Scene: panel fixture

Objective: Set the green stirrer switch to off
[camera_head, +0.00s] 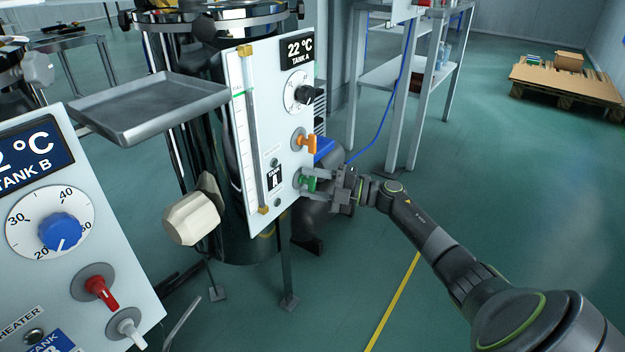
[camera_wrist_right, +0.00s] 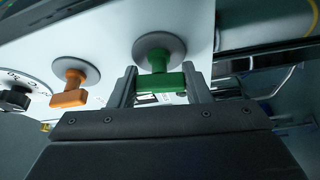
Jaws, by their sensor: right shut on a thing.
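The green stirrer switch (camera_head: 309,184) is low on the right side of the Tank A panel (camera_head: 262,135). In the right wrist view the green switch (camera_wrist_right: 159,72) has a round grey base and a crosswise handle. My right gripper (camera_head: 318,184) reaches it from the right in the head view. Its two fingers lie on either side of the green handle in the right wrist view (camera_wrist_right: 160,88), and it is shut on the handle. The fingers partly hide the switch in the head view. My left gripper is not clearly in view.
An orange switch (camera_head: 305,143) sits just above the green one, and a black knob (camera_head: 306,95) is higher up. The Tank B panel (camera_head: 75,235) with a blue knob, a red switch and a white switch stands at the left. A metal tray (camera_head: 150,108) juts out between the panels.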

